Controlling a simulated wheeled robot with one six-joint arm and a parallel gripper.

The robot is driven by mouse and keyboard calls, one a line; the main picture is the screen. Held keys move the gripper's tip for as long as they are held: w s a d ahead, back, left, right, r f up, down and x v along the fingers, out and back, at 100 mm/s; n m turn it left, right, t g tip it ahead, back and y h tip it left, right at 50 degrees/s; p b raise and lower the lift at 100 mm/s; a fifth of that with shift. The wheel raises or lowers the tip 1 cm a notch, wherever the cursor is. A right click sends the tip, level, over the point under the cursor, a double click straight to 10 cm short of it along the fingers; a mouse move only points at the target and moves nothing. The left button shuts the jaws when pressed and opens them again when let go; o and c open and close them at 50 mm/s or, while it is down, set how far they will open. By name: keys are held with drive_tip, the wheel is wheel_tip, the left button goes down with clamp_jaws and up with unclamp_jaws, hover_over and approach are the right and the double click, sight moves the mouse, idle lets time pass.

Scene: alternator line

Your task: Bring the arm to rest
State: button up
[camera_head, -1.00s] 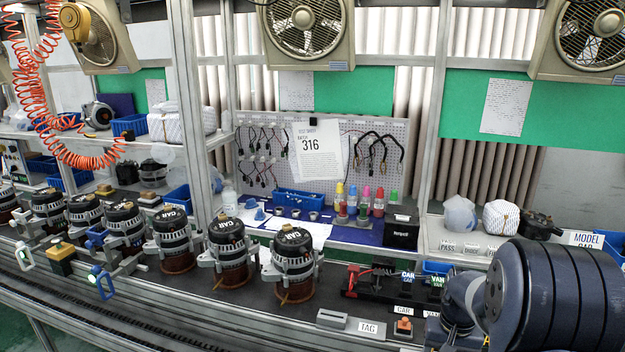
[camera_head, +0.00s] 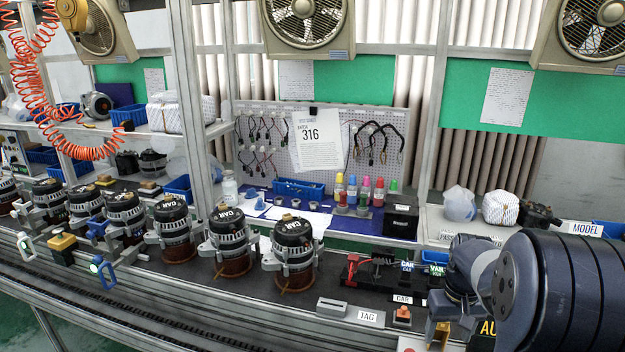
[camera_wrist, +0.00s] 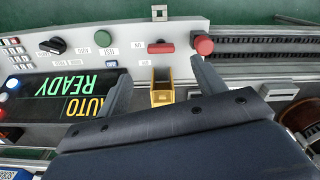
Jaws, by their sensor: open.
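My arm fills the lower right of the head view, with a large dark ribbed joint and a smaller grey-blue link beside it. My gripper (camera_wrist: 160,75) shows in the wrist view with its two dark fingers spread apart and nothing held between them. A small yellow box (camera_wrist: 162,88) on the control panel shows in the gap between the fingers, beyond them. I cannot tell the distance from the fingers to the panel. In the head view the fingers cannot be made out clearly.
The control panel has a red mushroom button (camera_wrist: 203,44), a red switch (camera_wrist: 160,47), a black knob (camera_wrist: 54,46) and a lit READY/AUTO display (camera_wrist: 80,90). Several alternators (camera_head: 293,250) stand along the line. A red-and-black fixture (camera_head: 372,270) sits left of my arm.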

drive_tip(key=a+m+h+b, duration=0.1)
drive_tip(key=m+b, duration=0.3)
drive_tip(key=m, duration=0.2)
drive_tip(key=a+m+h+b, duration=0.2)
drive_tip(key=m+b, duration=0.2)
drive_tip(key=m, duration=0.2)
drive_tip(key=a+m+h+b, duration=0.1)
drive_tip(key=m+b, duration=0.3)
drive_tip(key=m, duration=0.1)
drive_tip(key=shift+w+a+r+m+b, duration=0.2)
drive_tip(key=shift+w+a+m+b, duration=0.1)
drive_tip(key=shift+w+a+m, duration=0.1)
idle(0.5)
drive_tip(key=shift+r, duration=0.1)
